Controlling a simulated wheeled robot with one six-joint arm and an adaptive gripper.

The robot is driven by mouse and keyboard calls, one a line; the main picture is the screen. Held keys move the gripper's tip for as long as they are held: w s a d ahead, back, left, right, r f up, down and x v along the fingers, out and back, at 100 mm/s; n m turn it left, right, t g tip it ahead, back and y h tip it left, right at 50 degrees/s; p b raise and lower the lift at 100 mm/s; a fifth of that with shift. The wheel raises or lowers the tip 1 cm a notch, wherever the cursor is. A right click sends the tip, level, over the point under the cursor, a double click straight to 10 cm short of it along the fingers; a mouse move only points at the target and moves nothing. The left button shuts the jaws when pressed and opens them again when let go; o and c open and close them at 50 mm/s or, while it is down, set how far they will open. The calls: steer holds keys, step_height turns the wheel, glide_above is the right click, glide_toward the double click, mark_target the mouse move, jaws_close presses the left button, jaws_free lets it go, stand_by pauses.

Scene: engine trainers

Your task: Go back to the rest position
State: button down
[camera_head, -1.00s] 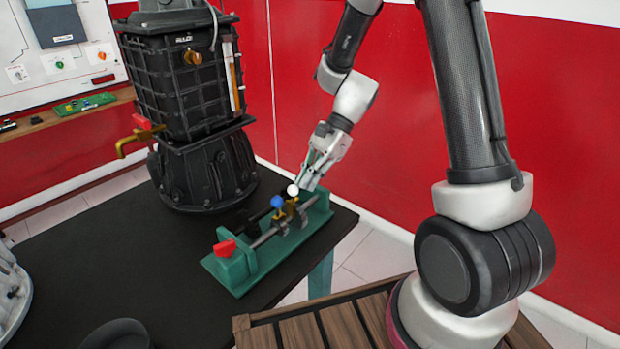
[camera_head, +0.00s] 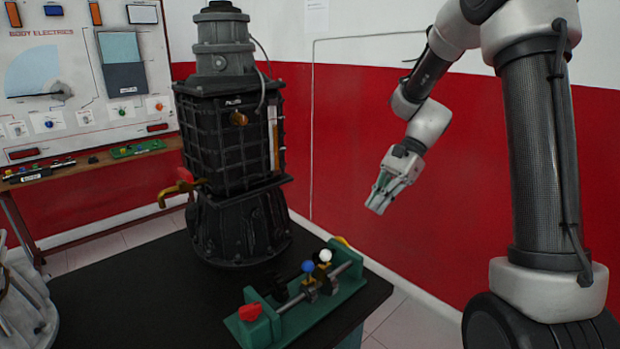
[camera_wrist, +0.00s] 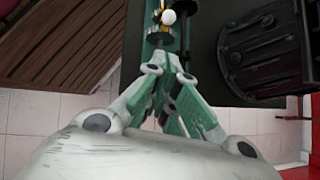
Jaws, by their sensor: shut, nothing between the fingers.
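My gripper (camera_head: 381,198) is shut and empty. In the head view it hangs in the air in front of the red wall, above and to the right of the green fixture. The green fixture (camera_head: 300,318) stands on the black table and carries a metal shaft, a blue ball knob (camera_head: 308,266), a white ball knob (camera_head: 325,255) and a red part (camera_head: 250,312). In the wrist view the fingers point toward the fixture, with the white knob (camera_wrist: 168,17) beyond them at the top. The fingers are clear of the fixture.
A tall black engine unit (camera_head: 237,140) stands on the black table (camera_head: 160,300), left of my gripper; its dark base (camera_wrist: 265,50) shows at the right in the wrist view. A brown slatted surface (camera_wrist: 75,45) lies at the left there. A wall panel (camera_head: 75,80) is at the far left.

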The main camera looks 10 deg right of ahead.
steer(key=s+d+f+n+h, duration=0.2)
steer(key=s+d+n, duration=0.2)
steer(key=n, duration=0.1)
steer(key=s+d+r+n+t+h, duration=0.2)
steer(key=s+d+r+n+t, duration=0.1)
steer(key=s+r, duration=0.3)
steer(key=s+d+r+n+t+h, duration=0.3)
steer(key=s+r, duration=0.4)
steer(key=s, duration=0.4)
steer(key=shift+d+n+t, duration=0.3)
steer(key=shift+n+t, duration=0.4)
steer(key=shift+n, duration=0.4)
